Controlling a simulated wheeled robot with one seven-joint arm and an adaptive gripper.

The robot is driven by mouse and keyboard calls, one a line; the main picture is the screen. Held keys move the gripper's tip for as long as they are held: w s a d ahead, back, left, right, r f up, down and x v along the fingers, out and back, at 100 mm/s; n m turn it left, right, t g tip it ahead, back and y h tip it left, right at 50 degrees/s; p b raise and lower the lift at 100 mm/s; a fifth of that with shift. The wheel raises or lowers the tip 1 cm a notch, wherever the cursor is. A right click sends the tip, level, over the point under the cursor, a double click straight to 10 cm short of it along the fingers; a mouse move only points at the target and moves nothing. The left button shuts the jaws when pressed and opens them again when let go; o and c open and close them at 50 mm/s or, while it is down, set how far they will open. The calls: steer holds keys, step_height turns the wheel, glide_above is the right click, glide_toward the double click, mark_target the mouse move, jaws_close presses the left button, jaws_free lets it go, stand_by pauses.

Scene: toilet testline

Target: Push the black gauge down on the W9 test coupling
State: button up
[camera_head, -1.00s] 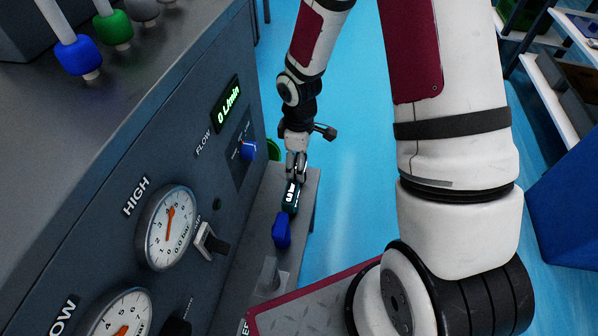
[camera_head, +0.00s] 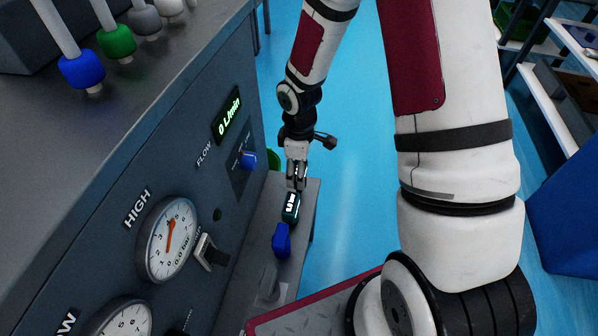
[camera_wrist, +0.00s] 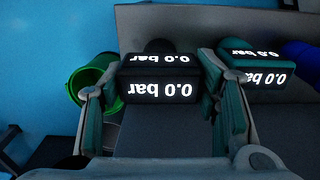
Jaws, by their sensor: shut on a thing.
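The black gauge (camera_wrist: 160,88) reads "0.0 bar" and sits between the two fingers of my gripper (camera_head: 297,183) in the wrist view. My gripper is shut on it, one finger on each side. In the head view the fingers mostly hide this gauge. My gripper is low, over the far end of the grey ledge (camera_head: 262,262) beside the test panel. The coupling under the gauge is hidden in both views, so I cannot tell how far down the gauge sits. No W9 label can be read.
A teal gauge (camera_head: 291,207), also reading "0.0 bar" in the wrist view (camera_wrist: 252,76), stands close beside my right finger. A blue part (camera_head: 281,240) follows along the ledge. A green bucket (camera_wrist: 88,84) is left of the gripper. The panel (camera_head: 180,180) rises beside the ledge; blue floor lies opposite.

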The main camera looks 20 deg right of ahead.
step_height(320, 180, up, 8)
steer(key=p, duration=0.3)
steer(key=shift+r+p, duration=0.1)
steer(key=shift+p, duration=0.2)
steer(key=shift+r+p, duration=2.2)
steer(key=shift+r, duration=0.25)
